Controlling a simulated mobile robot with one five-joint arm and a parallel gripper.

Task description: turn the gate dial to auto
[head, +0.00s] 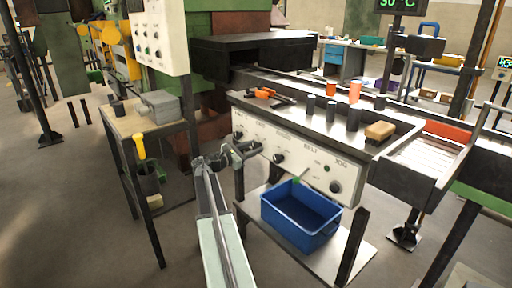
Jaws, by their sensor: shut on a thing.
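The control panel (300,163) is a white sloped face on the front of the bench, with several dark dials and small printed labels. My gripper (243,148) is at the left end of this panel, with its jaws shut at a dark dial (238,135) that I take for the gate dial. The jaws partly cover that dial, so its pointer and setting cannot be read. A second dark dial (278,158) is just right of the gripper, apart from it. A third dial (335,187) is at the right end, below the JOG label.
A blue bin (301,212) stands on the shelf below the panel. Dark cylinders, orange cups and a tan block (380,130) stand on the bench top. A side table (130,118) with a grey box is at left. Floor is clear at lower left.

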